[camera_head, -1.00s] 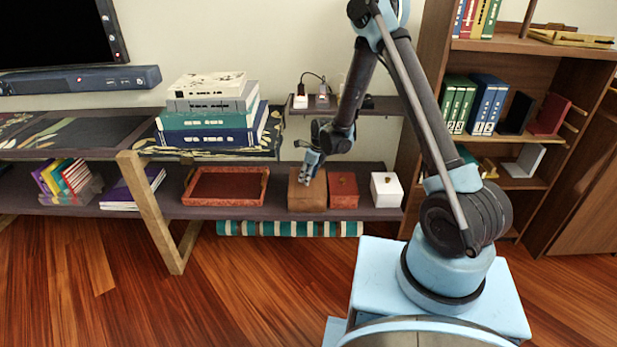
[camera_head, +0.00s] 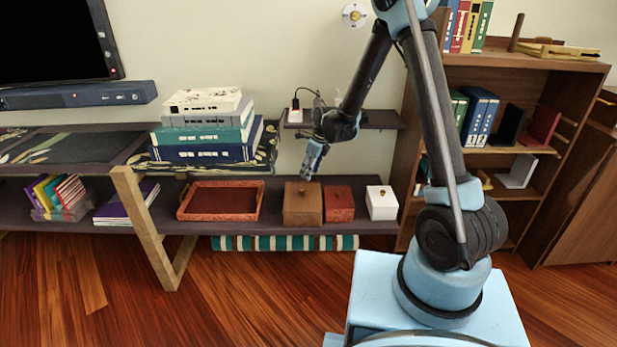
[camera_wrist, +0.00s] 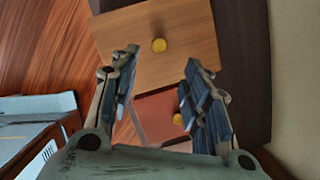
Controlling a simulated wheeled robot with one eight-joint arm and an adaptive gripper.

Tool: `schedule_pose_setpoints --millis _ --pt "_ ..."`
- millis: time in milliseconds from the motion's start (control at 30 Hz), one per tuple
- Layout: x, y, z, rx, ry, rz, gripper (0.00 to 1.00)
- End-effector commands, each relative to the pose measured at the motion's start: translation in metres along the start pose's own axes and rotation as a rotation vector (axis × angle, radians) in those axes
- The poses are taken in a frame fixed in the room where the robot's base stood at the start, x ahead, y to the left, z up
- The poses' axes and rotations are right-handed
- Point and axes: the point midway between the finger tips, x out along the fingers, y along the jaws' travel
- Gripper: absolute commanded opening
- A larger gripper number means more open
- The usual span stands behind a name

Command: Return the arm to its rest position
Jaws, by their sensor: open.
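My arm rises from my light blue base and bends over toward the low shelf. My gripper (camera_head: 309,177) hangs just above the brown wooden box (camera_head: 302,204) with a small knob on top. In the wrist view my gripper (camera_wrist: 160,85) has its two fingers spread apart with nothing between them. The brown box (camera_wrist: 185,30) lies beyond the fingertips there, with its yellow knob. The smaller red-brown box (camera_wrist: 158,115) shows between the fingers, with a yellow knob too. Nothing is held.
A red tray (camera_head: 190,207) and a white box (camera_head: 381,203) share the low shelf (camera_head: 275,222). A small wall shelf (camera_head: 380,120) with plugs is close behind my arm. A book stack (camera_head: 205,137) stands left, a bookcase (camera_head: 480,62) right. The floor in front is clear.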

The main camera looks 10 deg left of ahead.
Motion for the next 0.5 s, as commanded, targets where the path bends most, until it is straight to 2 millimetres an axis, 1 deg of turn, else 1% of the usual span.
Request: schedule_pose_setpoints --millis 167,500 --pt "-0.0068 -0.0001 0.0002 0.000 0.000 0.000 0.43" --pt "-0.0076 -0.0002 -0.0001 -0.001 0.000 0.000 0.43"
